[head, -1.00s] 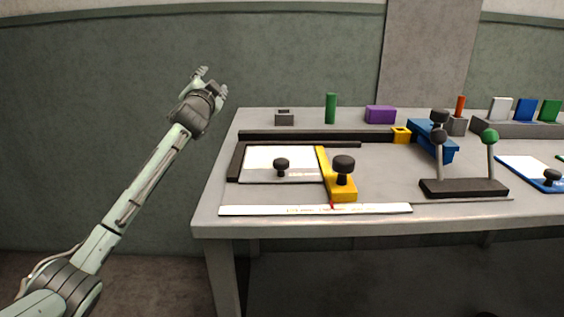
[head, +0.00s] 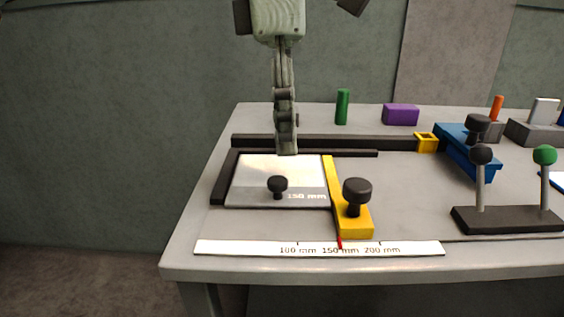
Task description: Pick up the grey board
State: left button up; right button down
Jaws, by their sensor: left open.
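The grey board (head: 250,193) is a pale grey plate with a black knob (head: 278,185) standing on it and "150 mm" printed near its front right corner. It lies flat on the table, between a black corner fence at its left and back and a yellow stop (head: 335,195) at its right. My left gripper (head: 287,151) hangs pointing down at the board's back edge, behind the knob. It is open, seen edge-on, and holds nothing. I cannot tell its exact height over the board. My right gripper is not in view.
A white scale strip (head: 220,247) lies along the table's front. The yellow stop carries a taller black knob (head: 357,189). A black rail (head: 350,142) runs behind. A green cylinder (head: 342,107) and purple block (head: 401,114) stand at the back. Two levers on a black base (head: 505,219) stand right.

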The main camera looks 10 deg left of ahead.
aim_at(278, 179)
pick_arm(q)
jog(key=shift+a+f+y, duration=0.4)
jog(key=shift+a+f, duration=0.15)
jog(key=shift+a, duration=0.3)
jog(key=f, duration=0.6)
jog(key=shift+s+d+f, duration=0.25)
jog(key=shift+d+f, duration=0.05)
jog(key=shift+d, duration=0.05)
grip_shut()
